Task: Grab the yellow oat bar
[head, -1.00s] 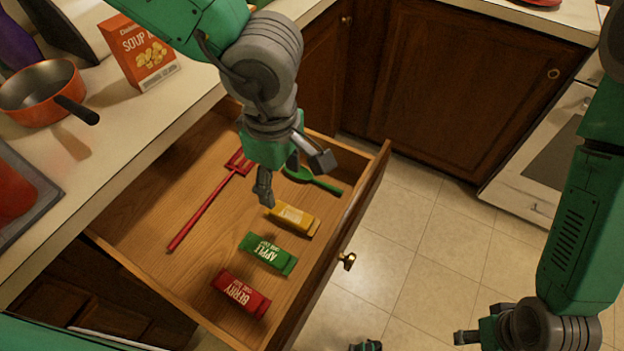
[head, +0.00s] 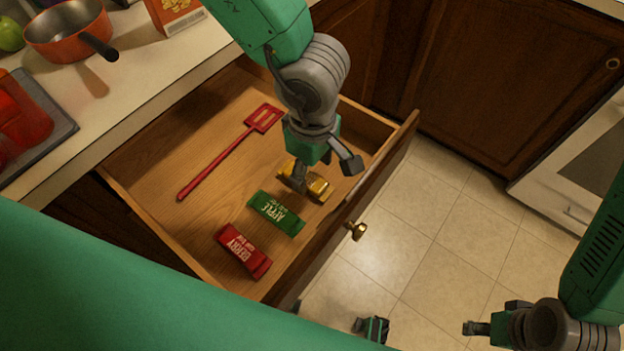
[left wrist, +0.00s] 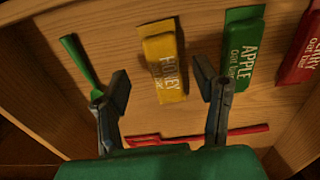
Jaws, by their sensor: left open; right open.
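The yellow oat bar (head: 318,187) lies in the open drawer, partly hidden behind my left gripper in the head view. In the left wrist view the yellow bar (left wrist: 164,62), lettered HONEY, shows between and beyond the fingers. My left gripper (head: 322,172) is open and empty just above the bar, with one finger to each side; it also shows in the left wrist view (left wrist: 165,88). I cannot tell whether the fingers touch the bar. My right gripper (head: 474,327) is at the lower right over the floor, away from the drawer.
A green apple bar (head: 276,213) lies close beside the yellow one, with a red berry bar (head: 243,250) beyond it. A red spatula (head: 225,160) and a green utensil (left wrist: 82,62) are also in the drawer. The drawer front (head: 385,170) stands near my left gripper.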

